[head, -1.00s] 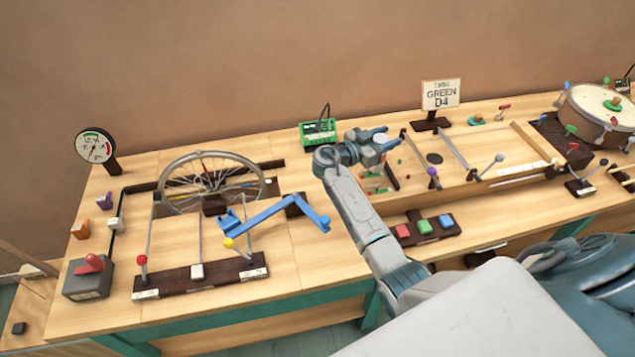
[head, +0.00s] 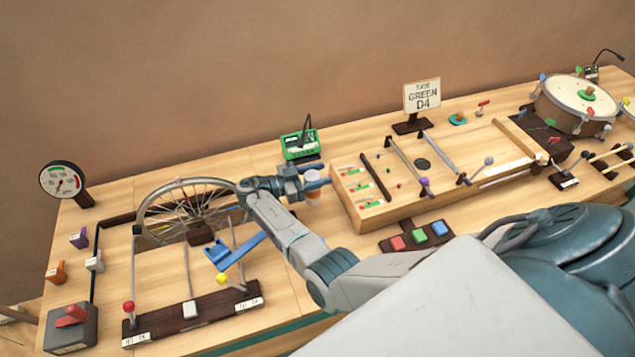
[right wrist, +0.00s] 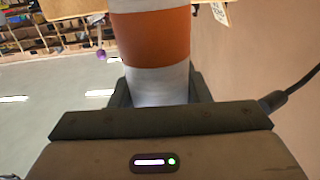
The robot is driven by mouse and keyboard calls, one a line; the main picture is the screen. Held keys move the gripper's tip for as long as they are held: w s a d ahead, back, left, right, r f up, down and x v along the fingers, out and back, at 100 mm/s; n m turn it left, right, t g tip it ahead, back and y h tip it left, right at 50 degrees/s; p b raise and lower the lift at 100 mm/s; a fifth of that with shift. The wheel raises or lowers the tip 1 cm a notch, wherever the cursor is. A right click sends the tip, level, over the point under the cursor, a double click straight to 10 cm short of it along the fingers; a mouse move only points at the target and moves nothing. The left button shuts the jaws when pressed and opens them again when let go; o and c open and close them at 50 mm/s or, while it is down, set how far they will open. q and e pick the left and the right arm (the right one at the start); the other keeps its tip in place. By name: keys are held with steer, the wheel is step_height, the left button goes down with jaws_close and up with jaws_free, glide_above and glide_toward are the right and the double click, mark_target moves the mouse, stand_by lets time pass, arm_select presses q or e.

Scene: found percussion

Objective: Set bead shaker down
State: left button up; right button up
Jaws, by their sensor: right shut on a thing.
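My right gripper (head: 312,180) is shut on the bead shaker (head: 313,188), just left of the long wooden box and in front of the green device. In the right wrist view the bead shaker (right wrist: 150,40) is a cylinder with white and orange bands, standing between the fingers (right wrist: 160,90); its far end is cut off by the top edge. In the head view the gripper covers part of the shaker, and I cannot tell whether it touches the bench (head: 320,235). My left gripper is not in view.
A spoked wheel (head: 150,222) and a blue crank (head: 255,240) stand left of my right arm. The long wooden box (head: 375,215) with rods stands right. A green device (head: 293,153) and a "GREEN D4" sign (head: 423,96) are behind. Colored buttons (head: 420,235) sit in front.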

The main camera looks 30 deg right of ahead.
steer(key=shift+f, duration=1.75)
steer(key=shift+s, duration=0.1)
steer(key=shift+f, duration=0.15)
steer(key=o, duration=1.3)
steer(key=shift+r, duration=0.3)
steer(key=shift+b+v, duration=2.3)
steer(key=shift+v, duration=1.45)
